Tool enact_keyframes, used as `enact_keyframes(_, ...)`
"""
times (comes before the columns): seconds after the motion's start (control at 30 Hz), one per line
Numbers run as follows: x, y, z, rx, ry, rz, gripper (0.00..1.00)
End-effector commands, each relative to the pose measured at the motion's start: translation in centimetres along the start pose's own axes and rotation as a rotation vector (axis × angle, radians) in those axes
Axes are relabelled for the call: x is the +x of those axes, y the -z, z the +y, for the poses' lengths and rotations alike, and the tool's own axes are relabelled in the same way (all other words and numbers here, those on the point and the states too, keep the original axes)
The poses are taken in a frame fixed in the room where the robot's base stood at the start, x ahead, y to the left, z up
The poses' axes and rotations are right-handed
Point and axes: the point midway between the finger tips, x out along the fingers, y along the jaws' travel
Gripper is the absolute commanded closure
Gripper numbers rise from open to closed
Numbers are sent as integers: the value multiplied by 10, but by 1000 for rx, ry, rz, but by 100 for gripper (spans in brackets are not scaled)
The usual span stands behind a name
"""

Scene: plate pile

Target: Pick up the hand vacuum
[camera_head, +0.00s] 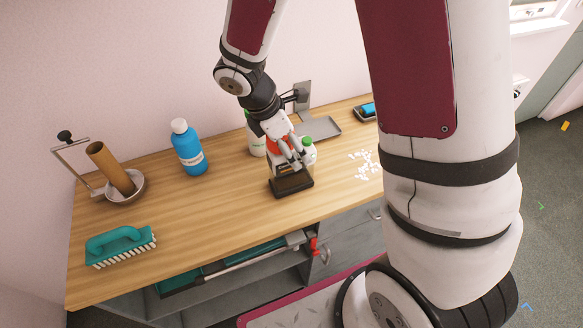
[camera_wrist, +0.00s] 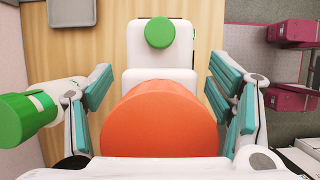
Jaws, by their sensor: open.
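The hand vacuum (camera_wrist: 158,122) shows in the wrist view as a large orange rounded part with a white section and a round green button beyond it. In the head view the hand vacuum (camera_head: 291,184) stands on the wooden table, its dark lower part toward the front edge; my gripper hides much of its upper part. My gripper (camera_head: 293,158) is over it. In the wrist view my gripper (camera_wrist: 160,88) is open, with teal finger pads on the left and right of the vacuum. Gaps show beside the white section; contact with the orange part cannot be told.
A white bottle with a green cap (camera_wrist: 24,118) is close to my left finger. White bits (camera_head: 364,165) lie to the right.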

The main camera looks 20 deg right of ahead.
Motion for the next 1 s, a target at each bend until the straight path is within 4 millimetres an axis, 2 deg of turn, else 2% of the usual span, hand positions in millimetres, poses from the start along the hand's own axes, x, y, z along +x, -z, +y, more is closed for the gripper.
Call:
enact_keyframes(0.13, 0, 0, 0, 0, 0, 0, 27)
enact_keyframes(0.4, 0, 0, 0, 0, 0, 0, 88)
enact_keyframes(0.47, 0, 0, 0, 0, 0, 0, 100)
enact_keyframes(1.0, -6, -2, 1, 1, -3, -1, 100)
